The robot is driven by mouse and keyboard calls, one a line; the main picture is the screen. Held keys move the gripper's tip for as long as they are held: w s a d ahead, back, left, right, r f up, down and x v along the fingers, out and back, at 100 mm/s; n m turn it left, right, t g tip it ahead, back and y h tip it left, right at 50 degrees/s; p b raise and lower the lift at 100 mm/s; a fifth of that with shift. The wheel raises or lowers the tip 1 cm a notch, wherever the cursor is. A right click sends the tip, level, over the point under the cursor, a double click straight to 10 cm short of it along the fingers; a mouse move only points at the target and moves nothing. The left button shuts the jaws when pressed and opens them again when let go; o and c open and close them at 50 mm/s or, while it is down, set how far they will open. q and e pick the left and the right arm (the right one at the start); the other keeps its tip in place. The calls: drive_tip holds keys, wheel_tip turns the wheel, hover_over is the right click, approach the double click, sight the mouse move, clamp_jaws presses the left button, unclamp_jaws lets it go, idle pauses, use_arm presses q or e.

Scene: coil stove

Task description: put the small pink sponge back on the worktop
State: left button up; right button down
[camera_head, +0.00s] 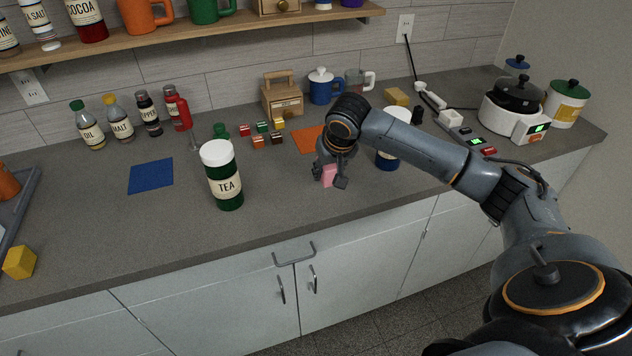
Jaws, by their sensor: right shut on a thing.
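The small pink sponge (329,175) is between the fingers of my right gripper (331,178), low over the grey worktop (270,212) near its front edge. The gripper is shut on the sponge and points down. I cannot tell whether the sponge's lower edge touches the worktop. My right arm comes in from the right and hides part of the worktop behind it. My left gripper is not in view.
A green TEA jar (224,180) stands left of the gripper. A blue jar (388,156) stands right, partly behind my arm. An orange mat (308,139) and small coloured cubes (262,128) lie behind. Worktop between the TEA jar and gripper is clear.

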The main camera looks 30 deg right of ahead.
approach(316, 191)
drive_tip(key=shift+w+d+f+p, duration=0.25)
drive_tip(key=shift+w+f+p, duration=0.1)
drive_tip(key=shift+w+f, duration=0.4)
drive_tip(key=shift+w+d+f, duration=0.1)
drive_tip(key=shift+w+f, duration=0.3)
drive_tip(key=shift+f, duration=0.05)
wheel_tip(316, 191, down, 3)
drive_tip(key=shift+w+r+p, duration=0.1)
drive_tip(key=shift+p, duration=0.7)
drive_tip(key=shift+f, duration=0.25)
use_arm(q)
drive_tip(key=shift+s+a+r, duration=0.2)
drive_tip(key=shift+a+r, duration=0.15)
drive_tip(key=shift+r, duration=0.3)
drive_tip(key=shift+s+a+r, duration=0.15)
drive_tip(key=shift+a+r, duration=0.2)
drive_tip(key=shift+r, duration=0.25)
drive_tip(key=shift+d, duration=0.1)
use_arm(e)
drive_tip(key=shift+f, duration=0.1)
drive_tip(key=c, duration=0.9)
unclamp_jaws()
drive_tip(key=shift+o, duration=0.2)
